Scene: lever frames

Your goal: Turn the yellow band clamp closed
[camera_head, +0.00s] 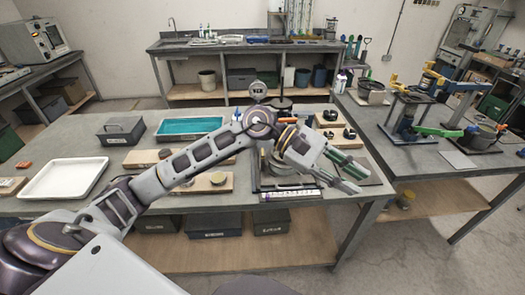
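My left arm reaches in from the lower left across the middle table. My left gripper (352,180) is above that table's right end, with its two fingers apart and nothing seen between them. On the right table stands a dark lever frame (405,112) with a yellow piece (394,79) at its top left. Further back is another yellow bar (452,83) with blue parts. I cannot tell which yellow part is the band clamp, or whether it is open or closed. My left gripper is to the left of these frames and apart from them. My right gripper is out of view.
A green lever (438,131) sticks out from the right table's frames, beside a grey pot (480,138). The middle table holds a white tray (65,178), a teal tray (190,127) and a grey box (121,130). A floor gap separates the tables toward the front.

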